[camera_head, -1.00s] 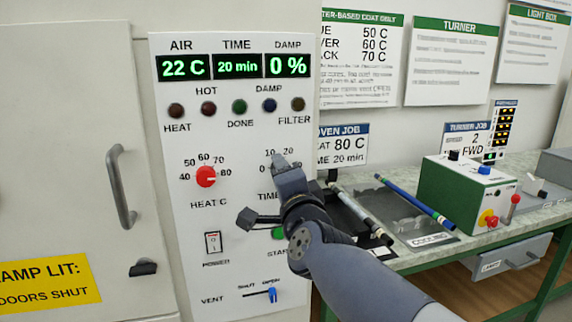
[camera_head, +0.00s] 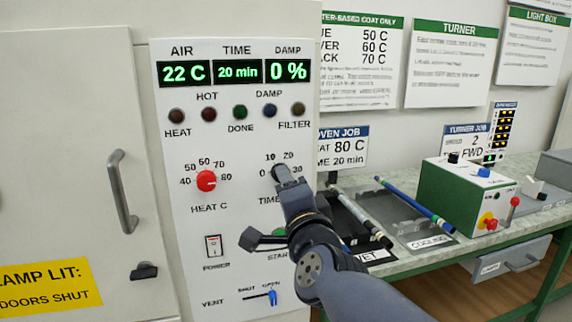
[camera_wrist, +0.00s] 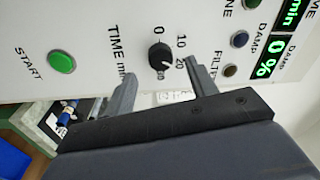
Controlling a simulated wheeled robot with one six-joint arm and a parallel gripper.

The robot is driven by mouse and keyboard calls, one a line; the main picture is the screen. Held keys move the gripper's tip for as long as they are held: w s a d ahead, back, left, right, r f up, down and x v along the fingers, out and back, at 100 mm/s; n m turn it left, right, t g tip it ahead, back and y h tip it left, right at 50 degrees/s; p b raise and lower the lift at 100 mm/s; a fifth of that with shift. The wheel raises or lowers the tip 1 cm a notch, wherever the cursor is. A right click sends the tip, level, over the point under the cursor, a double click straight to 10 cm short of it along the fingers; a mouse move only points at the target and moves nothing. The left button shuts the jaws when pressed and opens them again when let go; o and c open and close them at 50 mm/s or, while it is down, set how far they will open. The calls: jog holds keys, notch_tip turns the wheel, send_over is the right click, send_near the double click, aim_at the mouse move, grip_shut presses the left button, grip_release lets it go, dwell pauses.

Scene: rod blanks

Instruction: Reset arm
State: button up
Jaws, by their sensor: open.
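My gripper (camera_wrist: 163,88) is open and empty, in front of the oven's control panel. In the wrist view its two fingers stand apart, with the black time knob (camera_wrist: 160,57) beyond and between them; the fingers look clear of it. In the head view my gripper (camera_head: 283,188) covers part of the time knob's scale and the lower right of the panel (camera_head: 185,235). My arm reaches in from the bottom right.
The red heat knob (camera_head: 206,181), power switch (camera_head: 213,246) and blue vent lever (camera_head: 272,296) are on the panel. A door handle (camera_head: 123,190) sticks out left. Right, a bench holds rods (camera_head: 415,204), a cooling tray (camera_head: 405,236) and a green turner box (camera_head: 462,192).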

jog(key=p+v, duration=0.2)
jog(key=v, duration=0.4)
jog(key=w+n+y+p, duration=0.1)
jog(key=w+n+p, duration=0.4)
jog(key=n, duration=0.6)
jog(key=w+a+n+g+y+p, duration=0.1)
jog(key=w+n+p, duration=0.4)
jog(key=n+p, duration=0.4)
jog(key=shift+w+a+r+n, duration=0.2)
jog(key=shift+a+r+n, duration=0.2)
jog(key=shift+n, duration=0.8)
jog(key=shift+d, duration=0.1)
